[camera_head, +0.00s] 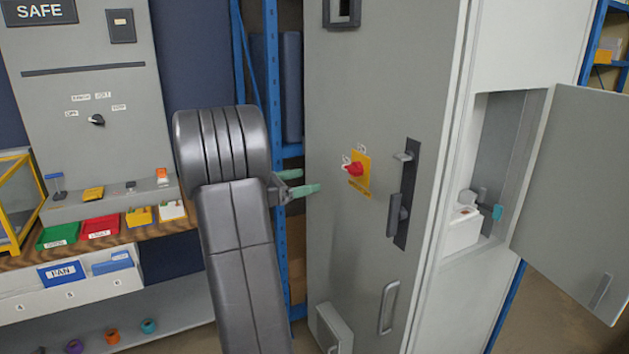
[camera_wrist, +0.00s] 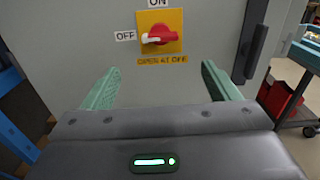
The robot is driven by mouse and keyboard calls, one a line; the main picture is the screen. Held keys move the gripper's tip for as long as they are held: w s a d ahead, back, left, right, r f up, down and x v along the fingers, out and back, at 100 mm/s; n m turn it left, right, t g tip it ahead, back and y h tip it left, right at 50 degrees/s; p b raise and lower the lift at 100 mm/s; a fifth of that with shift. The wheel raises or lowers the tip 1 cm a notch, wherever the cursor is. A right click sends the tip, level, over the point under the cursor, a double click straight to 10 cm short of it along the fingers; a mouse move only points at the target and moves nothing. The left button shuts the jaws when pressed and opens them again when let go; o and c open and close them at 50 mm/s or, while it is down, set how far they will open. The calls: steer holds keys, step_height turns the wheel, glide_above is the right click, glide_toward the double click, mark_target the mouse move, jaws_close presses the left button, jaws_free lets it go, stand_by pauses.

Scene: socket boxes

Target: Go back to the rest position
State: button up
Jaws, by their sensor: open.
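My gripper (camera_head: 302,182) is in front of the grey cabinet (camera_head: 390,60), near its left edge, with nothing between its fingers. In the wrist view my gripper (camera_wrist: 160,88) shows two green fingers spread wide apart. A red rotary switch (camera_head: 354,169) on a yellow plate sits on the cabinet door, to the right of my gripper. In the wrist view the red switch (camera_wrist: 158,35) lies beyond the fingertips, apart from them. Its white-tipped handle lies sideways, pointing toward the OFF label (camera_wrist: 125,36). My arm hides part of the shelving behind it.
A dark handle (camera_head: 405,195) is on the cabinet door. A side compartment door (camera_head: 575,190) stands open at the right, with a white box (camera_head: 461,230) inside. At the left are a SAFE panel (camera_head: 80,100) and several coloured bins on a wooden bench. A red bin (camera_wrist: 283,105) is on a cart.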

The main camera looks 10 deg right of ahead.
mark_target(348, 171)
steer(key=shift+s+a, duration=0.1)
steer(key=shift+a, duration=0.1)
steer(key=p+x, duration=0.1)
steer(key=x, duration=1.3)
steer(key=shift+a, duration=0.1)
